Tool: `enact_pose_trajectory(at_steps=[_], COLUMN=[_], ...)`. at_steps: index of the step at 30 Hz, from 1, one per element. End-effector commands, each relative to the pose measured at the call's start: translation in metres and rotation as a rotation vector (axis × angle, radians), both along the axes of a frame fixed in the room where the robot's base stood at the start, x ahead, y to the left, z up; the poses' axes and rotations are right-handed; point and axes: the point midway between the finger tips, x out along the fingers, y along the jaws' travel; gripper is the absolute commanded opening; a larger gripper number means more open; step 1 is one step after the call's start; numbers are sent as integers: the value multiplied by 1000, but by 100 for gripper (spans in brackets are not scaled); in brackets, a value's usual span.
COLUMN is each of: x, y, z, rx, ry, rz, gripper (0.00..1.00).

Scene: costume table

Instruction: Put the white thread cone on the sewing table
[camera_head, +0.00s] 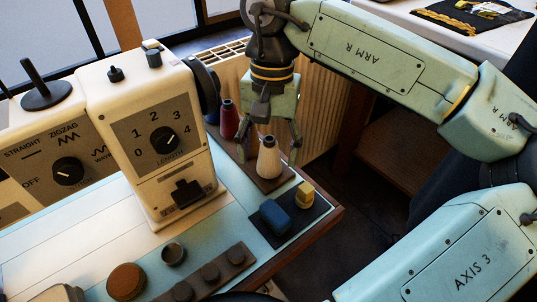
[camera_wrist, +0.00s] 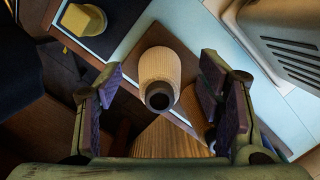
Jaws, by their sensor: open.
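The white thread cone (camera_head: 268,160) stands upright on a brown wooden strip (camera_head: 272,183) at the sewing table's edge. In the wrist view the cone (camera_wrist: 160,72) is seen from above, its dark hollow tip towards me. My gripper (camera_head: 269,152) points down over the cone, open, with one finger on each side of it. In the wrist view the open fingers (camera_wrist: 161,88) show gaps on both sides of the cone. The sewing table (camera_head: 225,222) has a light blue top with a wooden edge.
A cream sewing machine (camera_head: 150,135) stands left of the gripper. A ribbed radiator (camera_head: 325,115) is behind.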

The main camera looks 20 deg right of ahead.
Motion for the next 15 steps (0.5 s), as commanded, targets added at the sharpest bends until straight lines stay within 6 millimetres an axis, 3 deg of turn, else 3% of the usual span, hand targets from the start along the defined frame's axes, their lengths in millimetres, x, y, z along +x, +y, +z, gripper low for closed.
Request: enact_pose_trajectory(at_steps=[9,15], x=[10,13], y=[-4,-7], z=[67,94], rx=[1,-1], ry=[-3,-2], rz=[1,-3], gripper=[61,61])
